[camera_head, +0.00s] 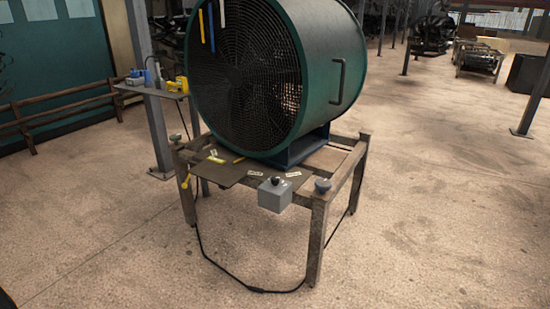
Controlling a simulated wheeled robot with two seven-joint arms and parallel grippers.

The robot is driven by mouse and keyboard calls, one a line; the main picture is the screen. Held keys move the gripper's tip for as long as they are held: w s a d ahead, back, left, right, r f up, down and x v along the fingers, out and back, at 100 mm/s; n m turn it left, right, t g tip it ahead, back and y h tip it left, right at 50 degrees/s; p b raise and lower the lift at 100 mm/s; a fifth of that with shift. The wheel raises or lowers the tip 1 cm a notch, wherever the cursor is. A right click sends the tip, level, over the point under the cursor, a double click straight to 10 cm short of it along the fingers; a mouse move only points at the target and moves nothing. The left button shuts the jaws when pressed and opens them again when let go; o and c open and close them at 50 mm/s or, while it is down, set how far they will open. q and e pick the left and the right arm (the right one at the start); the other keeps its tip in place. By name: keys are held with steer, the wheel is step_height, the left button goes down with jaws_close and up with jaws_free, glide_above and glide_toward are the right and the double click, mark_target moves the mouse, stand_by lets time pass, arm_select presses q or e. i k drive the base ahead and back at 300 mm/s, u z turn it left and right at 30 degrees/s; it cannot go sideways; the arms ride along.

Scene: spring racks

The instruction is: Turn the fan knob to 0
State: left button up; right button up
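A large dark green drum fan (325,60) with a black mesh front stands on a worn wooden frame table (318,215). A grey control box (274,198) is fixed at the table's front edge. A small black knob (276,181) sits on top of the box. The knob's pointer and any number marks are too small to read. Neither of my grippers shows in the head view.
A black cable (257,289) hangs from the table and loops on the floor. A grey post (150,90) and a small shelf with tools (150,88) stand behind left. A wooden rail (65,97) runs at the left. The floor in front and right is clear.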

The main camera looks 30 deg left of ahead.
mark_target(274, 180)
steer(key=u, duration=0.25)
steer(key=i, duration=1.35)
steer(key=u, duration=0.85)
